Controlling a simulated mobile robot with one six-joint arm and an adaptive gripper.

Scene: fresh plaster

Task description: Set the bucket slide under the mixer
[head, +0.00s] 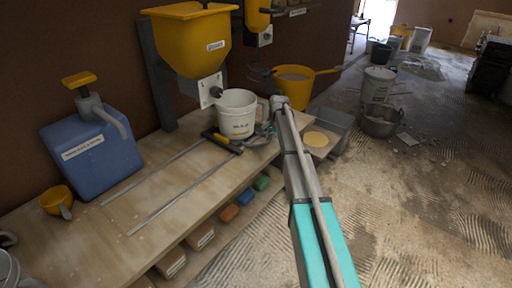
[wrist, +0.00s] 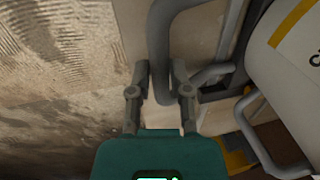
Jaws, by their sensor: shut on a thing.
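A white bucket (head: 238,117) stands upright on the bench, just right of and below the spout (head: 211,90) of the yellow hopper-shaped mixer (head: 194,42). A slide part with yellow and black bars (head: 222,142) shows at the bucket's foot; the bucket hides much of it. My gripper (head: 272,122) is right beside the bucket. In the wrist view my gripper (wrist: 159,75) is shut on a grey bent bar (wrist: 157,45), which looks like the slide's handle. The white bucket (wrist: 288,75) shows at the right there. Whether the bucket is centred under the spout, I cannot tell.
Two metal rails (head: 180,195) run along the bench (head: 95,235). A blue canister (head: 92,150) and a yellow scoop (head: 57,200) stand at the left. A yellow pan (head: 294,85) and a grey tub (head: 332,125) are beyond my gripper. Floor at the right is mostly open.

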